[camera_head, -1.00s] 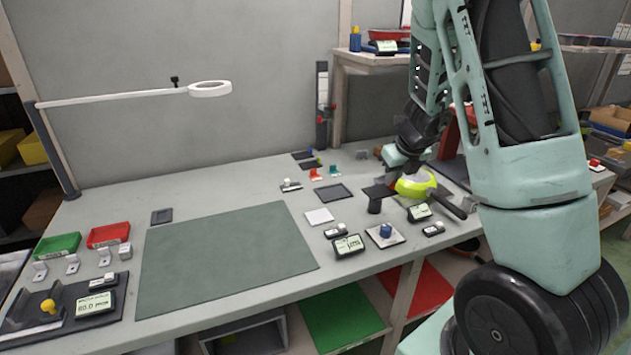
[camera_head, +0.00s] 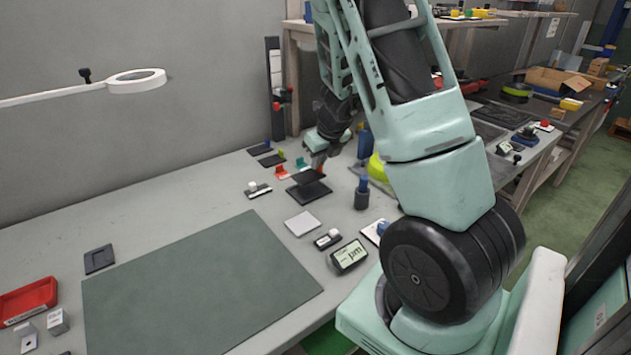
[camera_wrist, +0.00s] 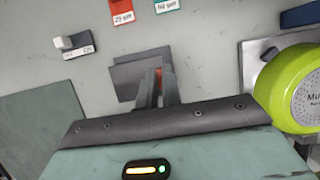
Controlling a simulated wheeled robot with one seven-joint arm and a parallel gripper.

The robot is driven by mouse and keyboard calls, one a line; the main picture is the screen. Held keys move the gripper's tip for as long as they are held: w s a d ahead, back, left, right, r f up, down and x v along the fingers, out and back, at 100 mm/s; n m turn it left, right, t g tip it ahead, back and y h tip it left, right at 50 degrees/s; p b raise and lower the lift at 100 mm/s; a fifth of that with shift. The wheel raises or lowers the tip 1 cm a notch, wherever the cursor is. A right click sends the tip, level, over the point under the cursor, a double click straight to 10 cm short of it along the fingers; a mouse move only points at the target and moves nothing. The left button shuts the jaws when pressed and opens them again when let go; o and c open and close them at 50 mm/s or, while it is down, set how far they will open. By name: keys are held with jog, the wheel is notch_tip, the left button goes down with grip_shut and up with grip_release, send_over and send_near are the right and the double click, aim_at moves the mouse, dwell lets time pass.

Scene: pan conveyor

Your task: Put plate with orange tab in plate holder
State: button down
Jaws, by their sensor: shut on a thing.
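The dark square plate with the orange tab (camera_head: 309,177) is in my gripper (camera_head: 319,163), which is shut on the tab. The plate appears roughly level, above or close over the dark plate holder (camera_head: 309,192) on the bench. I cannot tell whether plate and holder touch. In the wrist view the orange tab (camera_wrist: 158,75) shows between the fingers of my gripper (camera_wrist: 159,88). Dark plate and holder surfaces overlap there, partly hidden by the fingers.
A switch block (camera_head: 257,190) lies left, a white square (camera_head: 302,223) in front, a dark cup-like stand (camera_head: 362,194) right. A lime round tool (camera_wrist: 295,90) is close right. The green mat (camera_head: 200,285) is clear.

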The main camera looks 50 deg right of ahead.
aim_at(321, 168)
jog(key=shift+f+b, duration=0.9)
jog(key=shift+f, duration=1.3)
jog(key=shift+f, duration=0.15)
jog(key=c, duration=1.6)
grip_release()
